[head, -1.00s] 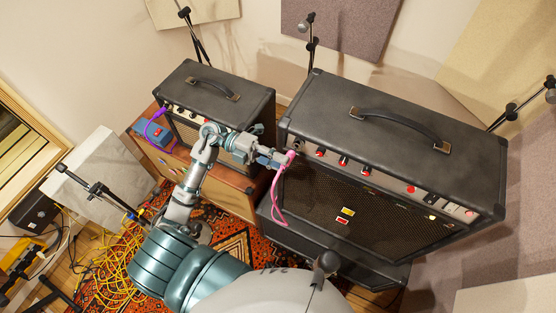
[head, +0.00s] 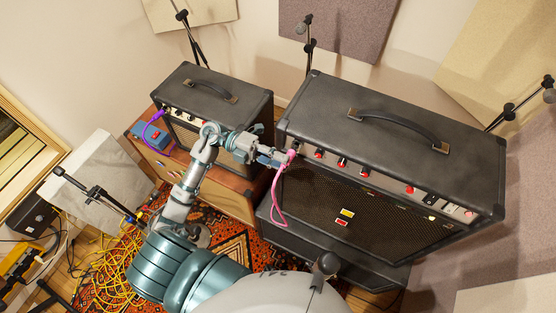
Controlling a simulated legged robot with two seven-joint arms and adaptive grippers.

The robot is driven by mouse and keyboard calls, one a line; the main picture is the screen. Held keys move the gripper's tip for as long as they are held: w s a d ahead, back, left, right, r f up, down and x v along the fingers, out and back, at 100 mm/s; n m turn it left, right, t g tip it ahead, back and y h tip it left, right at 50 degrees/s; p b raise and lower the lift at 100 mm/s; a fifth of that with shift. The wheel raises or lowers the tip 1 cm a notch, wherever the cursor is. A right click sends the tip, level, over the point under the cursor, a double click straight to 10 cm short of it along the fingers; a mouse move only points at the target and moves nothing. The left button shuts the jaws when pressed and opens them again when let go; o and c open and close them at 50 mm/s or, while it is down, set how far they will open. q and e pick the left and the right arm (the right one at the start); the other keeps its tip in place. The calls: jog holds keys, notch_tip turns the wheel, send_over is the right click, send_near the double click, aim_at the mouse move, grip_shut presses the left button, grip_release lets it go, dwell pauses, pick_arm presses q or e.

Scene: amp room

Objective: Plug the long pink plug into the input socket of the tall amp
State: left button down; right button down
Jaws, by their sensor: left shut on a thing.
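The tall amp (head: 370,225) is the large black one at the right, with red knobs along the top of its front. My left gripper (head: 284,158) is shut on the long pink plug (head: 291,154) at the left end of the amp's knob panel. The pink cable (head: 276,200) hangs from the plug in a loop in front of the grille. The plug's tip and the input socket are too small and hidden to tell whether the plug is in. My right gripper does not show.
A smaller black amp (head: 208,80) stands at the left on a brown cabinet (head: 220,180), with a purple cable (head: 152,128) and a blue pedal (head: 150,141). Mic stands (head: 308,45) rise behind. Yellow cables (head: 110,265) lie on the floor at lower left.

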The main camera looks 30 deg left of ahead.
pick_arm(q)
jog(key=shift+w+f, duration=0.1)
jog(key=shift+w, duration=0.25)
dwell(0.6)
jog(key=c, duration=0.9)
grip_release()
jog(key=shift+c, duration=0.2)
jog(key=a, duration=1.2)
jog(key=shift+f, duration=0.15)
